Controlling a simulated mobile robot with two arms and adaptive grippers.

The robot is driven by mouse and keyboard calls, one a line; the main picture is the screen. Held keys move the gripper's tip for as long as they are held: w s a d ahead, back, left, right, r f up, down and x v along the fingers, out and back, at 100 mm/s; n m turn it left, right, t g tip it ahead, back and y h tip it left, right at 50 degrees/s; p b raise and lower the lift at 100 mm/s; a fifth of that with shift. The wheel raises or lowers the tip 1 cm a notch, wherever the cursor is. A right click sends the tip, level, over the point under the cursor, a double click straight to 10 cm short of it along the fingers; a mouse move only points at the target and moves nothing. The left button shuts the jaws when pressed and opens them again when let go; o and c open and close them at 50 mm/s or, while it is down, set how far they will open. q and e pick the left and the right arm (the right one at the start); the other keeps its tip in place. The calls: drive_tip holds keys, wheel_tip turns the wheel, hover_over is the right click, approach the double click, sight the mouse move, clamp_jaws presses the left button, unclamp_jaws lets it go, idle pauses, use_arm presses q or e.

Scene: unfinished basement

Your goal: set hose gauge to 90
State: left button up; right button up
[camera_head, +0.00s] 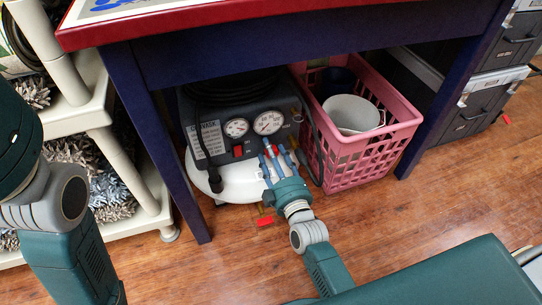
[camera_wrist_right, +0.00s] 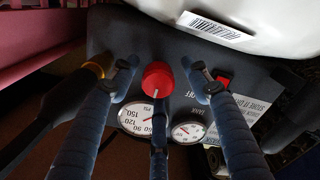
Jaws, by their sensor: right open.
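The dark compressor panel (camera_head: 209,104) under the table carries a larger gauge (camera_head: 268,123) and a smaller gauge (camera_head: 236,127). In the right wrist view the larger gauge (camera_wrist_right: 134,116) is marked in PSI; its needle is too unclear to read. A red knob (camera_wrist_right: 157,77) with a pale mark is near the larger gauge. My right gripper (camera_wrist_right: 163,70) is open, its blue fingers spread around the knob, apparently apart from it. It also shows in the head view (camera_head: 275,156). My left gripper is out of view.
A red switch (camera_head: 238,151) is on the panel. A pink crate (camera_head: 350,170) with a white bucket (camera_head: 351,113) stands close to the right. The table (camera_head: 180,25) hangs overhead, its leg (camera_head: 168,165) left of the compressor. A cream shelf (camera_head: 95,115) is at left.

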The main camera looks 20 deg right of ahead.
drive_tip(key=shift+w, duration=0.25)
drive_tip(key=c, duration=1.1)
drive_tip(key=shift+a+r, duration=0.1)
